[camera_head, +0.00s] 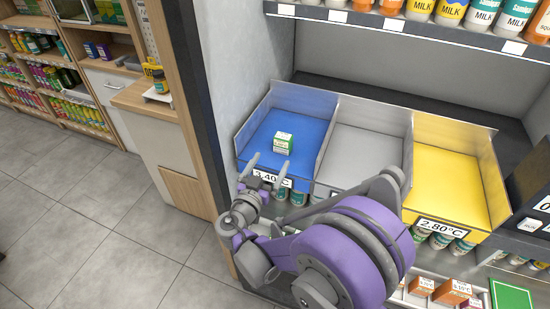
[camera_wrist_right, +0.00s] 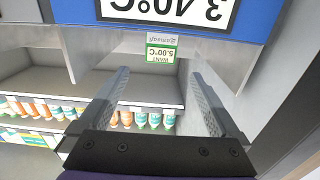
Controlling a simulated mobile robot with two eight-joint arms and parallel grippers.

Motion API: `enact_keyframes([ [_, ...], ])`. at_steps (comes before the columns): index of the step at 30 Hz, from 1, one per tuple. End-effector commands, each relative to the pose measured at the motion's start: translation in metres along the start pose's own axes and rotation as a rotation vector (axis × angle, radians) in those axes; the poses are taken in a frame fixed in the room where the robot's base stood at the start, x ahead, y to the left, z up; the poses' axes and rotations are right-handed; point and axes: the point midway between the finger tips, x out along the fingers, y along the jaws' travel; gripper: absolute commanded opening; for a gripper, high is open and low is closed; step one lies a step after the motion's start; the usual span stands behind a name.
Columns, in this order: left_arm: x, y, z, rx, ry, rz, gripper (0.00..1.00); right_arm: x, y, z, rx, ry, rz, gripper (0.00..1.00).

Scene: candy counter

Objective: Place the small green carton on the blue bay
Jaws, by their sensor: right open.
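The small green carton (camera_head: 284,143), green and white, stands on the floor of the blue bay (camera_head: 310,132), towards the middle. My right gripper (camera_head: 268,162) is open and empty at the bay's front edge, in front of the carton and apart from it. In the right wrist view my gripper (camera_wrist_right: 160,74) shows both fingers spread with nothing between them. My left gripper is not in view.
A grey bay (camera_head: 362,155) and a yellow bay (camera_head: 447,180) stand to the right, both empty, with metal dividers between. A milk shelf (camera_head: 405,27) hangs above. Bottles stand below the bays.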

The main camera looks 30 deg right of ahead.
Motion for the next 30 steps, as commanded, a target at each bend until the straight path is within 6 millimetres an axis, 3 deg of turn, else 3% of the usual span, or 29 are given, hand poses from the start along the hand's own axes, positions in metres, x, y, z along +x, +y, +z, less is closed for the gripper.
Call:
enact_keyframes([
  [7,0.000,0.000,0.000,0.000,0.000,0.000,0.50,-0.005,0.009,0.002,-0.029,-0.046,0.010,0.98],
  [11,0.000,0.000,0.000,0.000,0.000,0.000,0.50,-0.009,0.035,0.012,-0.132,-0.214,0.020,0.98],
  [14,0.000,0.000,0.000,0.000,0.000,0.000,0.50,-0.022,0.062,0.026,-0.237,-0.399,-0.008,0.98],
  [17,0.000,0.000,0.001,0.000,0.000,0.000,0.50,-0.048,0.086,0.042,-0.334,-0.594,-0.087,0.98],
  [21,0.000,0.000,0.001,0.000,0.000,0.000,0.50,-0.100,0.109,0.061,-0.432,-0.827,-0.282,0.98],
  [27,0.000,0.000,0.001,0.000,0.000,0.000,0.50,-0.171,0.118,0.073,-0.471,-0.987,-0.596,0.98],
  [30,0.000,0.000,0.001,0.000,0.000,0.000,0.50,-0.192,0.117,0.073,-0.469,-1.007,-0.702,0.98],
])
